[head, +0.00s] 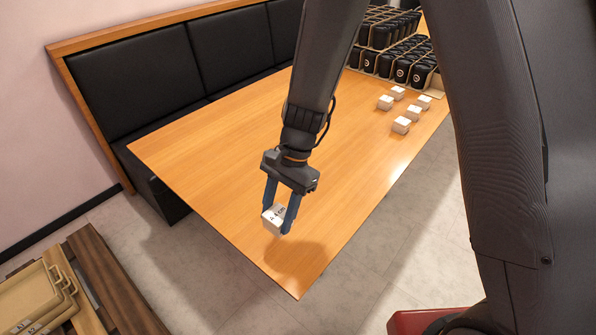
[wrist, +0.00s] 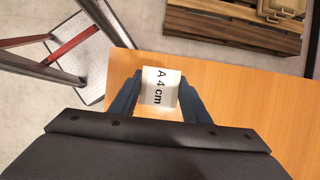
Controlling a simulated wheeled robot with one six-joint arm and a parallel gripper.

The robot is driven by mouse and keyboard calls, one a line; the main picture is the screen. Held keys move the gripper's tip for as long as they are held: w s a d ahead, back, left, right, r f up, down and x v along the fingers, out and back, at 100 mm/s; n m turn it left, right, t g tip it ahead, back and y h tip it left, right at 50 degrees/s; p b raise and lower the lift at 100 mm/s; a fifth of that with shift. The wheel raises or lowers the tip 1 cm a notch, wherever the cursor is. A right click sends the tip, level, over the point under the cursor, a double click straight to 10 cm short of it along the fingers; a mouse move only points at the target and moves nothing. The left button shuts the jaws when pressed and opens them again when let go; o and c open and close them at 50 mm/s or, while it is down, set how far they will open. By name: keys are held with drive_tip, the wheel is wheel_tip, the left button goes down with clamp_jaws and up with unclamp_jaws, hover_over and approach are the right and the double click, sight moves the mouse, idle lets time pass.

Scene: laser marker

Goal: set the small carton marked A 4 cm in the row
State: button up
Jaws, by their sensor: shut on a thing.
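The small white carton marked A 4 cm (wrist: 159,90) is between the two fingers of my gripper (wrist: 155,98) in the wrist view, with its printed face toward the camera. In the head view the carton (head: 273,219) is held by my gripper (head: 279,209) above the near end of the wooden table (head: 215,145), with a shadow on the wood beside it. Several other small white cartons (head: 401,125) stand at the table's far right part, in two loose lines. Their markings are too small to read.
Crates of black containers (head: 400,67) stand at the table's far end. A black padded bench (head: 180,62) runs along the back edge. Tan trays on a wooden pallet (head: 100,290) are at lower left. The middle of the table is clear.

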drive_tip(key=shift+w+f+p, duration=0.1)
drive_tip(key=shift+f+p, duration=0.95)
drive_tip(key=shift+f, duration=3.95)
drive_tip(key=shift+f, duration=0.15)
drive_tip(key=o, duration=1.1)
